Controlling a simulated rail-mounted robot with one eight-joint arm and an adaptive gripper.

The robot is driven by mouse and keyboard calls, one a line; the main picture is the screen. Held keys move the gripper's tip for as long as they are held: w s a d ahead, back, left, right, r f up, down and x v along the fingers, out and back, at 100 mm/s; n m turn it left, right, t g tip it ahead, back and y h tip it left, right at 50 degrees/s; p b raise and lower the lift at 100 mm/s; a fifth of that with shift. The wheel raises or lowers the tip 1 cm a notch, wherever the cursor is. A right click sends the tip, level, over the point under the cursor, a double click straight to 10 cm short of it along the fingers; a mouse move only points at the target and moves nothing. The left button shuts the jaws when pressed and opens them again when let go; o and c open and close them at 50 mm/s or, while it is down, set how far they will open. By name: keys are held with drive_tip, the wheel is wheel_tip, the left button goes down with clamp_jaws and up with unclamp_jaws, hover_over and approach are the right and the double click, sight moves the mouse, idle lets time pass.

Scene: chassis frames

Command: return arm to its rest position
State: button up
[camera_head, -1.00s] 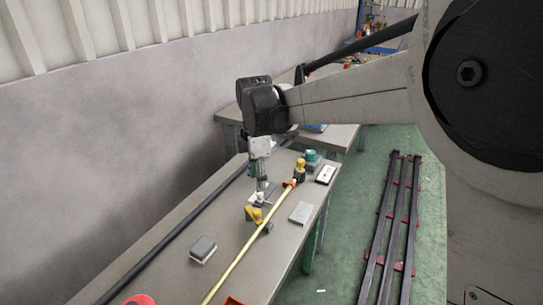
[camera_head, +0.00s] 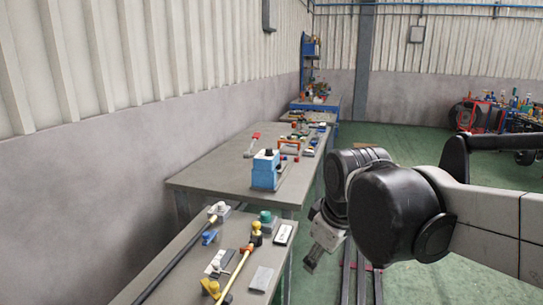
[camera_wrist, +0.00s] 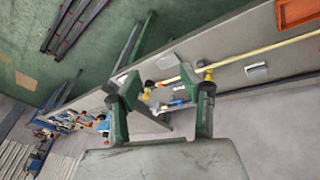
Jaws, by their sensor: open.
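My gripper (camera_head: 313,258) hangs at the end of my arm in the head view, to the right of the near workbench and over the floor side. In the wrist view its two fingers (camera_wrist: 165,95) stand wide apart with nothing held between them. The near workbench (camera_head: 172,252) lies left of the gripper in the head view and crosses behind the fingers in the wrist view. The gripper is clear of the bench items.
On the near bench are a yellow rod (camera_head: 238,270), a black rod (camera_head: 172,266), a grey block (camera_head: 262,279) and small parts. A farther bench (camera_head: 212,177) holds a blue device (camera_head: 265,171). Dark rails (camera_head: 348,277) lie on the green floor (camera_head: 440,283).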

drive_tip(key=s+d+f+m+t+h, duration=0.1)
drive_tip(key=s+d+f+m+t, duration=0.2)
drive_tip(key=s+d+m, duration=0.6)
drive_tip(key=shift+s+d+f, duration=0.5)
drive_tip(key=shift+s+f, duration=0.2)
drive_tip(key=shift+s, duration=0.4)
